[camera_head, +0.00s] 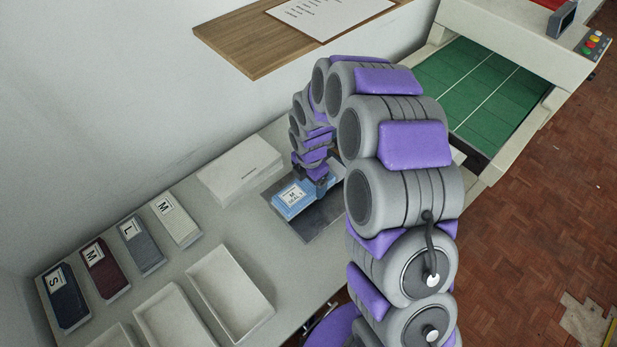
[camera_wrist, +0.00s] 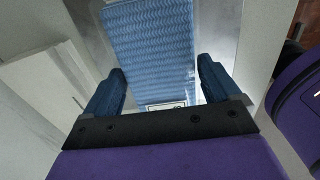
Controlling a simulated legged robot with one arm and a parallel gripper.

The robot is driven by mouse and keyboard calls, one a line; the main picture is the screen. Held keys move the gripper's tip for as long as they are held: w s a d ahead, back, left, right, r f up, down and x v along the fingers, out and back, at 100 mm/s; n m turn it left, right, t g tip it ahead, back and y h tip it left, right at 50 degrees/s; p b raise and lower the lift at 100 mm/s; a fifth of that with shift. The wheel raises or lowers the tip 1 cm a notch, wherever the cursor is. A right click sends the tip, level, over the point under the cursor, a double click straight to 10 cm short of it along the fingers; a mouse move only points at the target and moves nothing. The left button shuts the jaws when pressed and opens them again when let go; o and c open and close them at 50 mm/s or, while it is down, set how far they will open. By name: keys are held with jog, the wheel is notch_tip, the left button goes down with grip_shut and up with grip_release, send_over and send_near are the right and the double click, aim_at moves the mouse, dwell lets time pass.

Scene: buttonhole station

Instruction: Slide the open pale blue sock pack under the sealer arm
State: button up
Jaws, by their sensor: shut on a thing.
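The pale blue sock pack (camera_head: 291,200) has a white label marked M. It lies on a dark grey plate (camera_head: 318,218) on the bench. My gripper (camera_head: 320,182) reaches down at the pack's right end and is shut on it. In the wrist view, the knitted blue pack (camera_wrist: 150,50) lies between the two blue fingers of my gripper (camera_wrist: 160,66), its label close to the palm. A white block (camera_head: 240,171) with small dark writing stands just behind the plate. I cannot make out a sealer arm for certain; my arm hides part of that area.
Navy (camera_head: 66,298), maroon (camera_head: 105,270), grey (camera_head: 142,246) and cream (camera_head: 176,220) packs lie in a row at left. Empty pale trays (camera_head: 230,292) line the front. A wooden shelf (camera_head: 240,40) overhangs the back; a green conveyor (camera_head: 480,90) is at right.

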jog(key=shift+d+f+b, duration=0.25)
jog(key=shift+f, duration=0.25)
jog(key=shift+d+f+b, duration=0.2)
jog(key=shift+f, duration=0.3)
jog(key=shift+w+d+f, duration=0.15)
jog(key=shift+w+d, duration=0.5)
jog(key=shift+w, duration=0.35)
jog(key=shift+w+d+f+b, duration=0.15)
jog(key=shift+w+d+b, duration=0.35)
jog(key=shift+w+d, duration=1.2)
jog(key=shift+f, duration=0.1)
jog(key=shift+f, duration=0.15)
jog(key=o, duration=0.9)
jog(key=shift+c, duration=0.2)
